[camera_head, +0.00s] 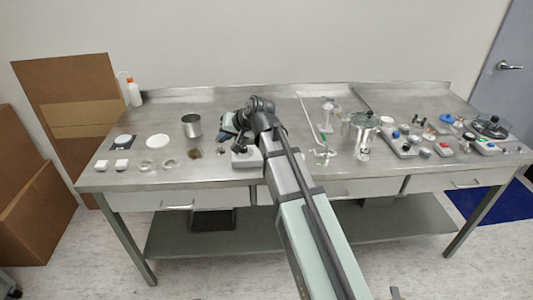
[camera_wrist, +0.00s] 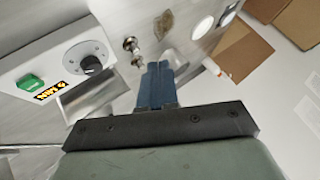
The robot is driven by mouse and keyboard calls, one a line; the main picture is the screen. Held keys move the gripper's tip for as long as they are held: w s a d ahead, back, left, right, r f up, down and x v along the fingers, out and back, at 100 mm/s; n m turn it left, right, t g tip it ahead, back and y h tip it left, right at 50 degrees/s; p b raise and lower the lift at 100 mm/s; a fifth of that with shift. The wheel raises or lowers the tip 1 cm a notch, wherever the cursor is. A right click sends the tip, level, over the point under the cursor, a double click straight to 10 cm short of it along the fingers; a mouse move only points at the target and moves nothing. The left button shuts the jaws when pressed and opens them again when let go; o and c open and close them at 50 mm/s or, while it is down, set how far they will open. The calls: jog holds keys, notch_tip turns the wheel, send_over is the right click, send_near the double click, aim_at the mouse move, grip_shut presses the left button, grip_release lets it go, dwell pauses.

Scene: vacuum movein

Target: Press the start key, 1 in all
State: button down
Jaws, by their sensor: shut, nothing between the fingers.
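A white control box (camera_wrist: 65,60) is at the left of the wrist view. On its face are a green key (camera_wrist: 31,82), a black round knob (camera_wrist: 91,64) and a yellow-black sticker (camera_wrist: 48,91). I cannot read any start label on the key. My gripper (camera_wrist: 157,66) has its blue fingers shut together and empty. They are to the right of the box in that view, apart from the green key. In the head view the box (camera_head: 246,159) is near the table's front edge, partly hidden by my arm.
A small metal fitting (camera_wrist: 131,46) is close to the fingertips in the wrist view. A metal cup (camera_head: 191,125) and white discs stand left on the steel table (camera_head: 230,103). A glass-and-metal pot (camera_head: 363,128) and several small devices crowd the right side.

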jog(key=w+d+r+m, duration=0.1)
jog(key=w+d, duration=0.1)
jog(key=d, duration=0.5)
jog(key=w+d+m+t+h, duration=0.1)
jog(key=d, duration=0.6)
jog(key=shift+w+d+r, duration=0.2)
jog(key=shift+w+r, duration=0.15)
jog(key=shift+f, duration=4.4)
jog(key=shift+f, duration=0.75)
jog(key=shift+r, duration=0.75)
jog(key=shift+r, duration=2.55)
